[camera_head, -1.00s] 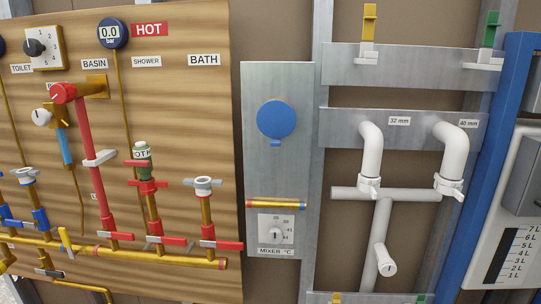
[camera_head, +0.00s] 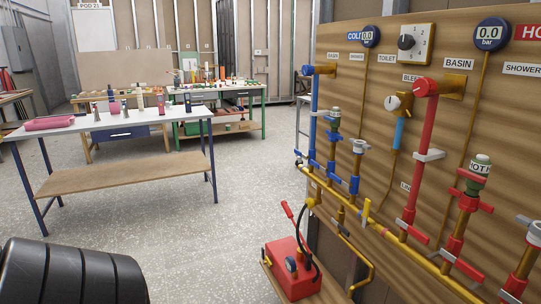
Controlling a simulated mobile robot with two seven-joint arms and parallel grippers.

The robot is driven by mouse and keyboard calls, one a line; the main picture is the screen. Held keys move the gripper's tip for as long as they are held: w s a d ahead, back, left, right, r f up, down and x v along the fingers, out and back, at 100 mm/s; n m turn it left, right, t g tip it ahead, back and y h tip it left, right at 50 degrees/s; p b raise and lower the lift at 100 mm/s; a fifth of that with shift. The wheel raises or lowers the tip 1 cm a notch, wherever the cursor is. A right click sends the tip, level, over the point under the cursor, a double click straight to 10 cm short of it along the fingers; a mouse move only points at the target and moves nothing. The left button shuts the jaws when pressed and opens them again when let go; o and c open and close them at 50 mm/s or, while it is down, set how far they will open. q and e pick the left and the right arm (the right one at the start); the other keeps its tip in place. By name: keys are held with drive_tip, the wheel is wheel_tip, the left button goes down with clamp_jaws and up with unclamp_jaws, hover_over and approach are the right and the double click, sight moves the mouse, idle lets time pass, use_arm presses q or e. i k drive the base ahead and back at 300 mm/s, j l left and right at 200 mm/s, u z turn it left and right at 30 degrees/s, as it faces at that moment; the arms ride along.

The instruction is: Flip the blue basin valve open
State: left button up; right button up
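The blue basin pipe (camera_head: 315,110) runs down the left end of the wooden board, under the small BASIN label (camera_head: 332,56). A blue valve handle (camera_head: 313,163) sits low on this pipe, near the brass manifold. It is small and partly crowded by neighbouring pipes; I cannot tell whether it stands open or shut. A pale grey lever (camera_head: 320,113) sits higher on the same pipe. Neither of my grippers is in view.
The red test pump (camera_head: 292,268) stands below the board with a black hose. Red hot-side pipes (camera_head: 419,150) stand to the right on the board. A white-topped workbench (camera_head: 110,123) stands at left. Open speckled floor (camera_head: 225,220) lies between the bench and the board.

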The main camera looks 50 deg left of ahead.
sight(296, 151)
drive_tip(key=i+j+u, duration=0.15)
drive_tip(key=u, duration=1.25)
drive_tip(key=i+u, duration=0.15)
drive_tip(key=i, duration=0.4)
drive_tip(key=i+j, duration=1.1)
drive_tip(key=i, duration=0.25)
drive_tip(key=i+j+u, duration=0.1)
drive_tip(key=i+j, duration=0.45)
drive_tip(key=i, duration=0.1)
